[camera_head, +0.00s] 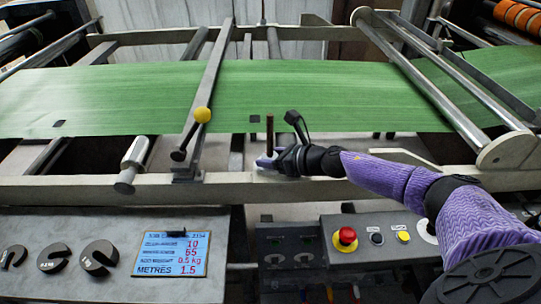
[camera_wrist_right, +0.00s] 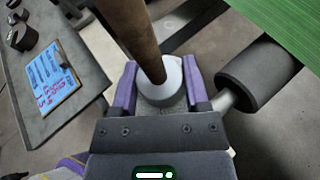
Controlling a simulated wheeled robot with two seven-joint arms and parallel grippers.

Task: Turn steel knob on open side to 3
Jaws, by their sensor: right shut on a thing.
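My right gripper (camera_head: 268,161) reaches in from the right to the front rail of the machine. In the right wrist view its two purple fingers (camera_wrist_right: 160,92) are shut on a pale grey round piece, which I take for the steel knob (camera_wrist_right: 171,92). A brown upright rod (camera_head: 269,132) rises at the knob and crosses in front of part of it in the right wrist view (camera_wrist_right: 135,35). In the head view the gripper hides the knob. No scale or number on it can be read. My left gripper is out of view.
Green sheet (camera_head: 150,95) spans the machine behind the rail (camera_head: 70,188). A yellow-ball lever (camera_head: 202,115) and a steel cylinder (camera_head: 135,155) stand left. A dark-headed lever (camera_head: 292,118) is close right. A control box with a red button (camera_head: 346,237) and a label card (camera_head: 172,254) are in front.

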